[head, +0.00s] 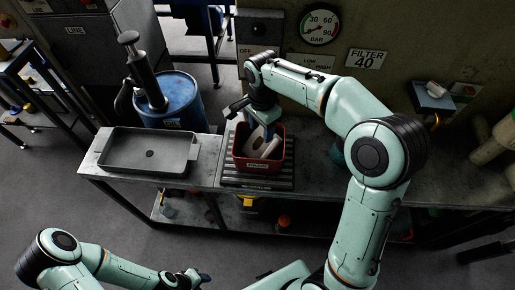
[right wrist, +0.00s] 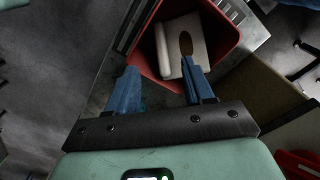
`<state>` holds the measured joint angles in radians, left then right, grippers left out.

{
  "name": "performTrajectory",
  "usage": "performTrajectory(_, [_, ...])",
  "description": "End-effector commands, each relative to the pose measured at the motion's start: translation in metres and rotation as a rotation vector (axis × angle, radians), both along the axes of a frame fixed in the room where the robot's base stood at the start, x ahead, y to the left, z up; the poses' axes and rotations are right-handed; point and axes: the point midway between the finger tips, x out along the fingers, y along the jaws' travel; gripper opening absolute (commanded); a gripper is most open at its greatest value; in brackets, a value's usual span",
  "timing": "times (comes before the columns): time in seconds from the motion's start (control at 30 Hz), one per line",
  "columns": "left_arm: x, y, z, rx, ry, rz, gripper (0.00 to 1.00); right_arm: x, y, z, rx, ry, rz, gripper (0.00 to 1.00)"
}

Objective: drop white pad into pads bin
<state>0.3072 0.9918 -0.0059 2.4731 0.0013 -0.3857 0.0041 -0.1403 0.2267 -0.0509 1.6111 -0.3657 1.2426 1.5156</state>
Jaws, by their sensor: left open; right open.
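The red bin (head: 247,164) stands on a ribbed dark mat on the bench, with a label on its front too small to read. White pads (head: 270,148) lie inside it. In the right wrist view the red bin (right wrist: 232,22) holds a white pad (right wrist: 185,45) with a brown stain. My right gripper (head: 264,128) is open above the bin; in its wrist view (right wrist: 160,72) nothing is between its blue fingers. One finger overlaps the bin and pad; the other appears outside the rim. My left gripper (head: 203,278) is open, low in front of the bench, away from the bin.
A grey tray (head: 150,151) sits on the bench left of the bin. A blue drum (head: 180,100) with a hand pump stands behind it. A gauge (head: 320,24) is on the back wall. My right arm covers part of the bench right of the bin.

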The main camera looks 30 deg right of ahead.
Motion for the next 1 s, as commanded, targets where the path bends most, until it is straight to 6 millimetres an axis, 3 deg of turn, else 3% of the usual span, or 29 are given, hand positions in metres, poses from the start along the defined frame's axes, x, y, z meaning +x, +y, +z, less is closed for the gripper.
performTrajectory(0.2, [0.012, 0.0, 0.012, 0.0, -0.013, 0.0, 0.43, 0.002, 0.0, 0.055, 0.001, -0.009, 0.001, 0.52])
performTrajectory(0.43, [0.023, 0.0, 0.022, 0.0, -0.026, 0.0, 0.43, 0.002, 0.0, 0.097, 0.001, -0.007, 0.001, 0.52])
performTrajectory(0.63, [0.026, 0.0, 0.025, 0.0, -0.03, 0.0, 0.43, 0.001, 0.0, 0.111, 0.0, -0.004, 0.001, 0.52])
performTrajectory(1.0, [0.025, 0.0, 0.024, 0.0, -0.029, 0.0, 0.43, 0.0, 0.0, 0.111, 0.0, -0.002, 0.0, 0.52])
